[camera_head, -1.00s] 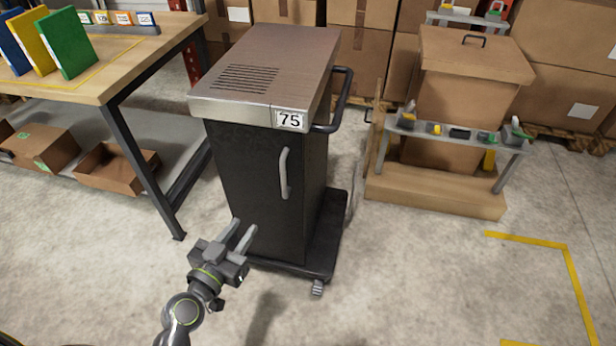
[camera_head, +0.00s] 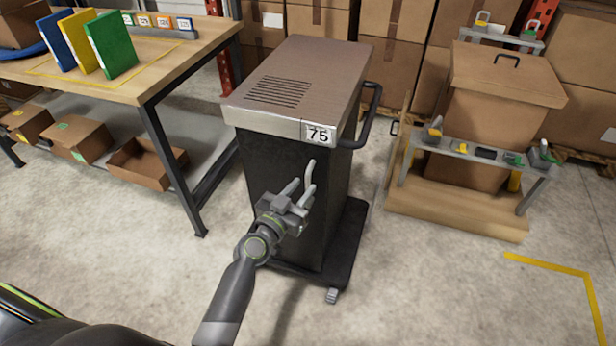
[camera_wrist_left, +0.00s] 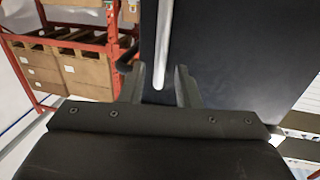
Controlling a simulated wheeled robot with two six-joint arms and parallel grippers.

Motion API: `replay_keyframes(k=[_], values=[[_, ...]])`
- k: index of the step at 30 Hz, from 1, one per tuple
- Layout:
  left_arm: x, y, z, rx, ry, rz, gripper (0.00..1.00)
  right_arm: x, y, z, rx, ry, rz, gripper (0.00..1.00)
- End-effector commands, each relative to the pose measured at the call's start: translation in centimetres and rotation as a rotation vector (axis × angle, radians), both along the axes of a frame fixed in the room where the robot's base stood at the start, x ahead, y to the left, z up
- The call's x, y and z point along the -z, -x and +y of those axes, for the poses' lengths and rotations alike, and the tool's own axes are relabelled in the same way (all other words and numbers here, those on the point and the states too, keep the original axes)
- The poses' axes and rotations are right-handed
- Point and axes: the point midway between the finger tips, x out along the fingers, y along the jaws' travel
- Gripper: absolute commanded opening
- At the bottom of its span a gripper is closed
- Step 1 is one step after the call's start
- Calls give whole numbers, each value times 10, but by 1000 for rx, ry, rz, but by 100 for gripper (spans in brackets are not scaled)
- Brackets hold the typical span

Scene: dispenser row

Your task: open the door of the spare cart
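The spare cart (camera_head: 290,190) is a dark cabinet with a brushed metal top and a label reading 75. Its door faces me and looks shut, with a pale vertical bar handle (camera_head: 309,178) near its right edge. My left gripper (camera_head: 300,188) is in front of the door at the handle, its fingers open and hiding the handle's lower part. In the left wrist view the handle (camera_wrist_left: 163,45) runs between the two spread fingers (camera_wrist_left: 160,88), with gaps on both sides. The dark door (camera_wrist_left: 235,50) fills the right of that view. My right gripper is not in view.
A wooden workbench (camera_head: 165,75) with coloured binders stands at the left. A dark push bar (camera_head: 370,115) sticks out from the cart's right side. A wooden box station (camera_head: 460,215) stands to the right. The floor in front of the cart is clear.

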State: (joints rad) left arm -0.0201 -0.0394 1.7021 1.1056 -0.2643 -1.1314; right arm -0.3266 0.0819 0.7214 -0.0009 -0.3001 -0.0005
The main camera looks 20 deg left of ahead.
Motion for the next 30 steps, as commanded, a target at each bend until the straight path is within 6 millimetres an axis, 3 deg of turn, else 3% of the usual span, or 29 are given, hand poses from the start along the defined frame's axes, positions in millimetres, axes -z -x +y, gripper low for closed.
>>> replay_keyframes(k=[3, 9, 19, 26, 30], values=[[-1, -18, -4, 2, 0, 0, 30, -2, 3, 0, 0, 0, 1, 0], [0, -33, -8, 1, -1, 0, 30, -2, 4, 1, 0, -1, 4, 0], [0, -36, -8, 0, 0, 1, 30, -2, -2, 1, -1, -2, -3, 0], [0, -36, -8, 0, 0, 1, 2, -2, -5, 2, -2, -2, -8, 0], [0, -36, -8, 0, 0, 1, 0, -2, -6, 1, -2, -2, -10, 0]])
